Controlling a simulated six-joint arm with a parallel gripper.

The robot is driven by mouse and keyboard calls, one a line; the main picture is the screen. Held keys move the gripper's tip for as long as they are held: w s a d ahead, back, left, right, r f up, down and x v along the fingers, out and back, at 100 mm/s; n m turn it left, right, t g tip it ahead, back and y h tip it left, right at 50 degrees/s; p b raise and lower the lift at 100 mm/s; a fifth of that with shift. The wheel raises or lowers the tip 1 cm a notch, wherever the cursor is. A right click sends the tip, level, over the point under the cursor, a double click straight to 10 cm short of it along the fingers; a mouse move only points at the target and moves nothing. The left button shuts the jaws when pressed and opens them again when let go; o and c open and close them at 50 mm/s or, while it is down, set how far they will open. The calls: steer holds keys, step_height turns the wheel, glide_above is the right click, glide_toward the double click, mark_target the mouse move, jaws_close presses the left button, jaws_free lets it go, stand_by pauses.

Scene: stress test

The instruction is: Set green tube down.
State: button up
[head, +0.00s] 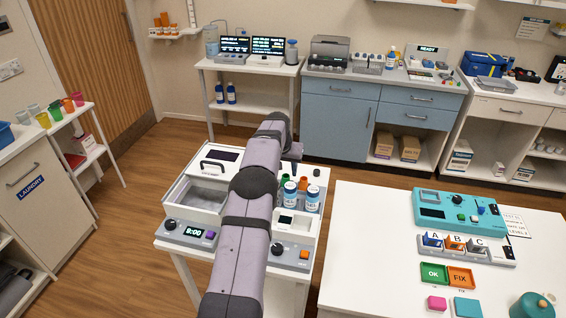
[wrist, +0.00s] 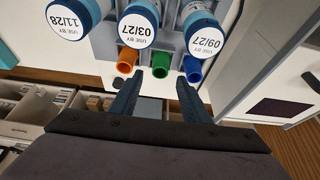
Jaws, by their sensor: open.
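The green tube (wrist: 160,72) stands in a grey rack between an orange tube (wrist: 127,61) and a blue tube (wrist: 194,69) in the wrist view. Its lower part is hidden in the rack. My gripper (wrist: 171,82) is open, its two dark fingers apart and pointing at the tube row. In the head view the green tube (head: 285,179) is small beside my arm, and my gripper is mostly hidden there.
Several white-labelled blue bottles (wrist: 137,20) stand close to the tubes; they also show in the head view (head: 313,199). A device with a 9:00 display (head: 194,232) is left of my arm. A white table (head: 350,235) with teal equipment stands at right.

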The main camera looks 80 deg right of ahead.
steer(key=b+v, duration=0.1)
steer(key=v, duration=0.5)
steer(key=shift+r+b, duration=0.3)
steer(key=shift+b, duration=0.1)
steer(key=shift+a, duration=0.15)
steer(key=w+a+n, duration=0.2)
steer(key=w+a, duration=0.4)
steer(key=w, duration=0.5)
steer(key=w+a+n+t+y, duration=0.1)
steer(key=w+a+n, duration=0.2)
steer(key=w+a, duration=0.7)
steer(key=w+a+n+t+y, duration=0.1)
steer(key=w+a+n+y, duration=0.15)
steer(key=w+a, duration=0.8)
steer(key=s+a+f+n, duration=0.1)
steer(key=s+a+n, duration=0.15)
steer(key=a, duration=0.95)
steer(key=s+a+f+n, duration=0.2)
steer(key=a+n, duration=0.1)
steer(key=a, duration=0.9)
steer(key=s+a+f+n+g, duration=0.1)
steer(key=s+a+f+n, duration=0.1)
steer(key=s+a, duration=0.4)
steer(key=s+a+f+n+g+y, duration=0.1)
steer(key=s+a+n, duration=0.2)
steer(key=s+a, duration=0.3)
steer(key=shift+a+f, duration=0.4)
steer(key=shift+a, duration=0.75)
